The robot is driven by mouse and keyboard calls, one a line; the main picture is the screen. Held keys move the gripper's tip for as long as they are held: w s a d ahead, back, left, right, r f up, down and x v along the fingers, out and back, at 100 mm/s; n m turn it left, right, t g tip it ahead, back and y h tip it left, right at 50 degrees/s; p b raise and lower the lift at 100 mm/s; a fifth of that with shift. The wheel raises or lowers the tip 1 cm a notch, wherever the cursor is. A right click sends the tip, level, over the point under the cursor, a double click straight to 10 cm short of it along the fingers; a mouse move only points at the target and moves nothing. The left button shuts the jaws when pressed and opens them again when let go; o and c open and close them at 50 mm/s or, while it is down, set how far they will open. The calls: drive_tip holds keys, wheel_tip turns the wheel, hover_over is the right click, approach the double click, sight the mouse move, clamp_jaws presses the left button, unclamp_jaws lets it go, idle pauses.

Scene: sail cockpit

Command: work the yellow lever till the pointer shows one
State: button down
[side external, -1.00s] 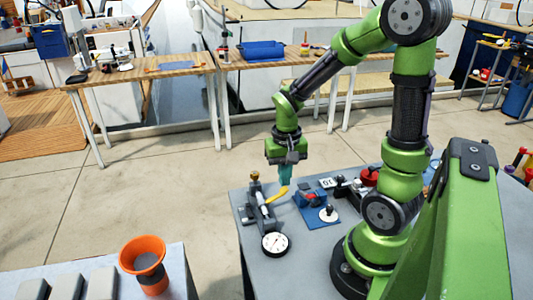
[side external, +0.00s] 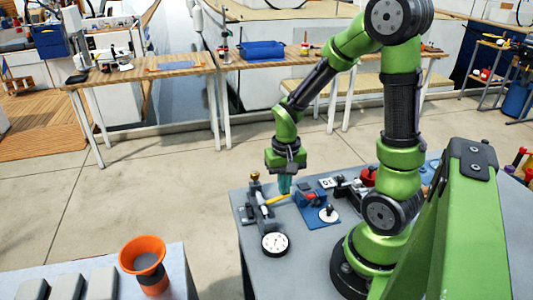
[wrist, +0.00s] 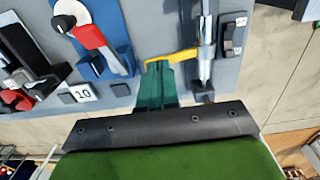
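The yellow lever (side external: 278,199) sticks out from a grey metal fixture (side external: 256,203) near the table's left edge. In the wrist view the lever (wrist: 182,56) runs from the bright metal shaft to the fingertips. My gripper (side external: 285,185) has teal fingers that point down at the lever's free end. In the wrist view the fingers (wrist: 157,70) look shut together and appear to touch the lever, with yellow showing at their tips. The round white dial (side external: 275,244) lies in front of the fixture; its pointer reading is too small to tell.
A blue plate (side external: 314,211) with a red-handled clamp and a white disc lies right of the lever. A label reading 10 (wrist: 84,92) and a black-and-red device (wrist: 15,96) are beyond it. An orange funnel (side external: 143,255) stands on a separate front table.

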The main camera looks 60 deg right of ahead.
drive_tip(key=shift+f, duration=0.85)
drive_tip(key=shift+r, duration=3.3)
wheel_tip(320, 180, up, 4)
drive_tip(key=shift+f, duration=3.05)
drive_tip(key=shift+f, duration=2.25)
drive_tip(key=shift+r, duration=3.35)
